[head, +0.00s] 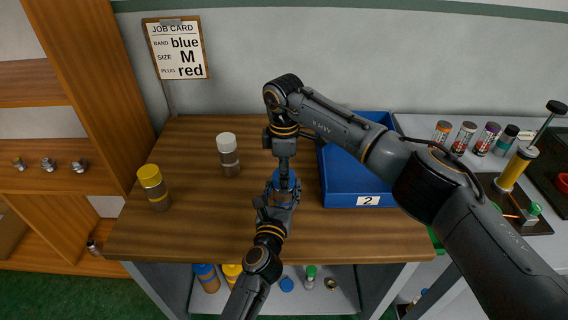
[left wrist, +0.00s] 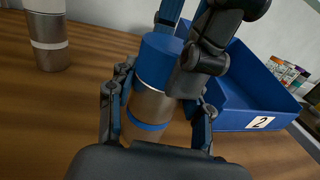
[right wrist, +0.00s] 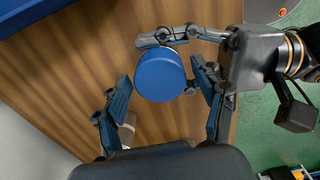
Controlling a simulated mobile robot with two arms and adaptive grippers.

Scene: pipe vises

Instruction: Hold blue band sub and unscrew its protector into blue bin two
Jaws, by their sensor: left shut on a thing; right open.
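The blue band sub (left wrist: 150,104) is a metallic cylinder with a blue band low on its body. It stands upright; the head view does not show clearly whether it touches the table. Its blue protector (right wrist: 160,78) caps the top. My left gripper (head: 278,200) is shut on the sub's body below the protector. My right gripper (head: 284,168) points down from above, open, with its fingers on both sides of the protector (left wrist: 161,58). Blue bin two (head: 357,187), labelled 2, stands right of the sub and looks empty, partly hidden by my right arm.
A white-capped sub (head: 228,155) and a yellow-capped sub (head: 154,189) stand on the wooden table (head: 190,225) to the left. The job card (head: 178,50) on the wall reads blue, M, red. Several small containers (head: 465,137) and tools stand at the right.

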